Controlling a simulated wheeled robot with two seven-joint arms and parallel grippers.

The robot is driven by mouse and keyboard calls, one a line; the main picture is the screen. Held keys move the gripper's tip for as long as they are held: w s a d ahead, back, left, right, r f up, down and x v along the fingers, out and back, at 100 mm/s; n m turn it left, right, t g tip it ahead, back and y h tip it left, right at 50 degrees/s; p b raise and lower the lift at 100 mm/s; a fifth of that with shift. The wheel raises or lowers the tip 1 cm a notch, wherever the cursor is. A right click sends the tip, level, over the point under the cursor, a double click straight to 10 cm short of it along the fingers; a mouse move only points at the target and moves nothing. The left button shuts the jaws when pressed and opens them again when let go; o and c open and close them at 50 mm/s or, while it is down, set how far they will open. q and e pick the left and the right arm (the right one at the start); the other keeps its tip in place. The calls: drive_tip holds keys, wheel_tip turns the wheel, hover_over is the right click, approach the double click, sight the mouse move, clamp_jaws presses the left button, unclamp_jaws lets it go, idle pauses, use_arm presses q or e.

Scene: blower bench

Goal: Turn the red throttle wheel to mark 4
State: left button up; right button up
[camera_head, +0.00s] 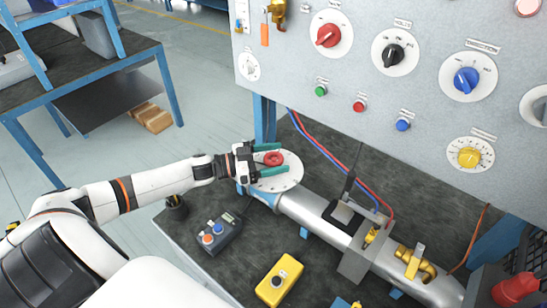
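The red throttle wheel (273,159) sits at the middle of a round white dial plate (289,180) at the end of a silver pipe on the bench. The dial's marks are too small to read, and its left part is hidden by my gripper. My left gripper (277,159) reaches in from the left over the dial. Its two green fingers lie on either side of the red wheel, one beyond it and one nearer. They look open, with small gaps to the wheel; contact cannot be made out for sure. My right gripper is not in view.
A grey panel (300,70) with coloured knobs and buttons, including another red knob (328,35), stands behind the bench. The silver pipe (310,213) runs right from the dial. A grey control box (222,236) and a yellow box (279,281) sit in front.

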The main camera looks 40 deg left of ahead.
use_arm(q)
drive_tip(key=shift+s, duration=0.1)
drive_tip(key=b+v, duration=0.1)
drive_tip(key=v, duration=0.5)
drive_tip(key=shift+a+f, duration=0.1)
drive_tip(key=shift+s+a, duration=0.4)
drive_tip(key=shift+s, duration=0.1)
